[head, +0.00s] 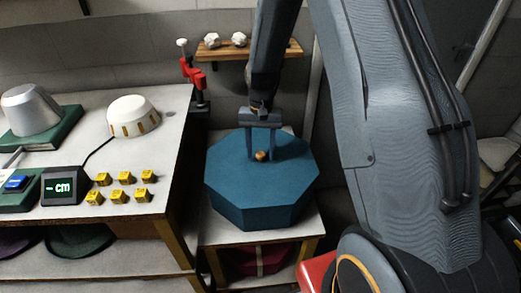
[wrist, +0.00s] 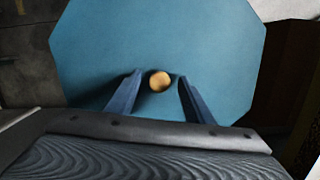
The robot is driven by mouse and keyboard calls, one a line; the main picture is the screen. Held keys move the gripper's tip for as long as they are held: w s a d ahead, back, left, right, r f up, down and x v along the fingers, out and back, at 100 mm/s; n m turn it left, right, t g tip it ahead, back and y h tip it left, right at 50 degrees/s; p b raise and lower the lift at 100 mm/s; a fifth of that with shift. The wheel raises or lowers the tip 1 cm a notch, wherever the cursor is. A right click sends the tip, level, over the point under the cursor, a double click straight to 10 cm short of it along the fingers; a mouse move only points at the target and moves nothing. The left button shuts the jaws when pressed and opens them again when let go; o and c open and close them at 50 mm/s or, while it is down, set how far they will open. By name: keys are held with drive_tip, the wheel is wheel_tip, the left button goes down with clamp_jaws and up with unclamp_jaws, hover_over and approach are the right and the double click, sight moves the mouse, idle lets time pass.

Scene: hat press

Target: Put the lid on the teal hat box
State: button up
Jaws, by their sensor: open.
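The teal octagonal lid (head: 295,172) lies flat on top of the teal hat box (head: 243,214), which stands on a low side table. Its top fills most of the wrist view (wrist: 205,40). A small round wooden knob (head: 261,156) sits at the lid's middle and also shows in the wrist view (wrist: 159,81). My gripper (head: 261,150) points down over the lid. Its two fingers are open, one on each side of the knob, with gaps visible in the wrist view (wrist: 160,76). The seam between lid and box is too faint to make out.
A workbench (head: 150,190) stands left of the box, with a cream hat form (head: 133,116), yellow cubes (head: 123,178) and a "cm" display (head: 62,186). A wooden shelf (head: 250,50) is on the wall behind. Something dark red (head: 255,261) sits under the side table.

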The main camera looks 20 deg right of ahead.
drive_tip(key=r, duration=0.2)
drive_tip(key=r+b, duration=0.1)
drive_tip(key=r, duration=0.1)
drive_tip(key=w+r, duration=0.1)
drive_tip(key=r, duration=0.1)
drive_tip(key=shift+d+r, duration=0.15)
drive_tip(key=shift+r, duration=0.2)
drive_tip(key=shift+s+r, duration=0.15)
drive_tip(key=shift+r, duration=0.45)
drive_tip(key=s+r+n+t, duration=0.1)
drive_tip(key=s+n, duration=0.1)
drive_tip(key=s, duration=0.8)
drive_tip(key=s+r+n, duration=0.2)
drive_tip(key=s, duration=0.9)
drive_tip(key=shift+a+t+h, duration=0.25)
drive_tip(key=shift+t+h, duration=0.05)
drive_tip(key=shift+t, duration=0.1)
